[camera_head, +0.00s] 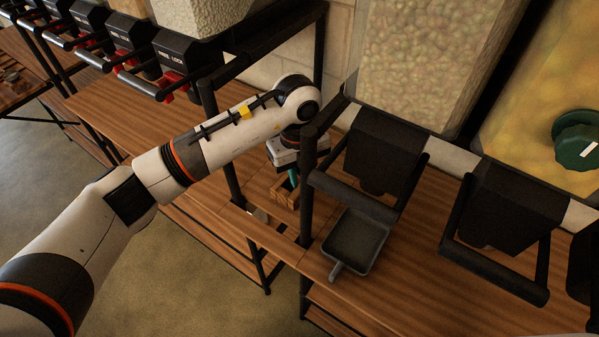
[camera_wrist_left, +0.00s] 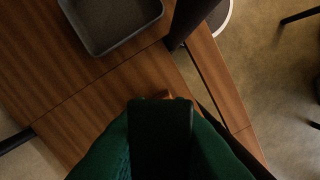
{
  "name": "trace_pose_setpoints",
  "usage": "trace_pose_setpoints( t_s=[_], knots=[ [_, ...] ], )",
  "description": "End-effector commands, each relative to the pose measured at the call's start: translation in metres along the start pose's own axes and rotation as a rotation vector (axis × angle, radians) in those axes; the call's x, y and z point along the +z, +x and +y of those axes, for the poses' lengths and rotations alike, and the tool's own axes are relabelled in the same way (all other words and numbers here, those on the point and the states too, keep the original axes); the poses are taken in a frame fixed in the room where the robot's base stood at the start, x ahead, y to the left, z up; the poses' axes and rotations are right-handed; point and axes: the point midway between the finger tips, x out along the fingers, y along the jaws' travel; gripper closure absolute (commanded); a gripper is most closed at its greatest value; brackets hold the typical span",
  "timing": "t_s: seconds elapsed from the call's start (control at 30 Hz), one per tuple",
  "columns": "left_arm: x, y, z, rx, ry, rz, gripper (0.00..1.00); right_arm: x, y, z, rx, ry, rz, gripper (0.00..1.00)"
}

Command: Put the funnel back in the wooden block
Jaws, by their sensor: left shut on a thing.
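My left gripper (camera_head: 285,152) is over the wooden shelf, partly hidden behind the black post. It is shut on the green funnel (camera_head: 293,178), which shows as a small green piece under the gripper. The wooden block (camera_head: 284,194) is a small open wooden box directly below it. From this angle I cannot tell whether the funnel's lower end is inside the block or just in front of it. In the left wrist view the funnel (camera_wrist_left: 98,158) fills the bottom, with the dark gripper (camera_wrist_left: 160,120) across its middle. My right gripper is not in view.
A dark square tray (camera_head: 355,240) with a handle lies right of the post (camera_head: 307,190); it also shows in the left wrist view (camera_wrist_left: 108,52). Black dispensers with bars (camera_head: 384,150) hang above the shelf. The tray's front shelf area is clear.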

Motion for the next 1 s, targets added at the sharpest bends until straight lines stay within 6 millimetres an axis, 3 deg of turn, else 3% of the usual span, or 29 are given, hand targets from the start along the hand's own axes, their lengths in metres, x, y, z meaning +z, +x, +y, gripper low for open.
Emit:
trace_pose_setpoints(
  t_s=[0.53,1.0],
  knots=[
    [-0.002,0.042,-0.001,0.0,0.003,0.0,1.0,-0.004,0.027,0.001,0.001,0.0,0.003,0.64],
    [-0.002,0.045,-0.001,0.0,0.004,0.0,1.0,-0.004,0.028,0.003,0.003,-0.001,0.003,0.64]
  ],
)
